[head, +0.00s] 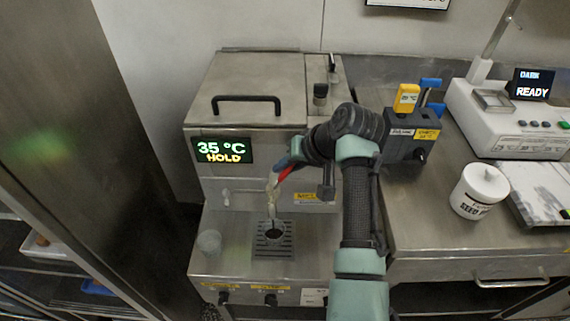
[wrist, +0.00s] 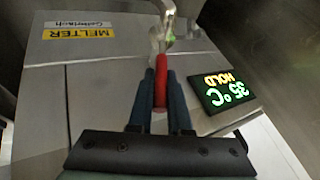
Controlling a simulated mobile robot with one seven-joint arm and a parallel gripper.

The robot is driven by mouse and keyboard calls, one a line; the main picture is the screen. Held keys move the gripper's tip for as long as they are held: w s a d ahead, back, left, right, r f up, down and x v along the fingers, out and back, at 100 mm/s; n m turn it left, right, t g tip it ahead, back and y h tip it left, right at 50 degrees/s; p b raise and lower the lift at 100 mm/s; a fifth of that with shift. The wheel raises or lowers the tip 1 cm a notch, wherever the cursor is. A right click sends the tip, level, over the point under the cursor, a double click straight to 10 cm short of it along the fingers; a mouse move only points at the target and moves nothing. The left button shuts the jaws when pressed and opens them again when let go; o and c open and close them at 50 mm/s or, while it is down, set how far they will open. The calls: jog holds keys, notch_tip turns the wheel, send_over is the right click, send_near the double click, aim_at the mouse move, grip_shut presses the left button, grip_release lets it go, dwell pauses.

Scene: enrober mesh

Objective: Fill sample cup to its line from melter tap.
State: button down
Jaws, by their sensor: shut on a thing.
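My gripper (wrist: 161,85) is shut on the red tap handle (wrist: 160,95), which sits between its blue fingers. In the head view the red handle (head: 285,174) slants up from the metal melter tap (head: 272,186). The tap also shows in the wrist view (wrist: 160,35). A dark round shape (head: 275,235) lies below the tap on the slotted drip grate (head: 262,252); I cannot tell whether it is a cup or an opening.
The melter (head: 245,90) display (head: 222,150) reads 35 °C HOLD. On the right counter stand a dark block with a yellow-topped tool (head: 406,98), a white lidded pot (head: 480,190) and a white instrument reading READY (head: 510,120). A tall metal panel (head: 75,120) is at left.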

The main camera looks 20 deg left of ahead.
jog(key=c, duration=0.8)
grip_release()
jog(key=shift+c, duration=0.2)
jog(key=shift+r, duration=0.1)
jog(key=v, duration=1.3)
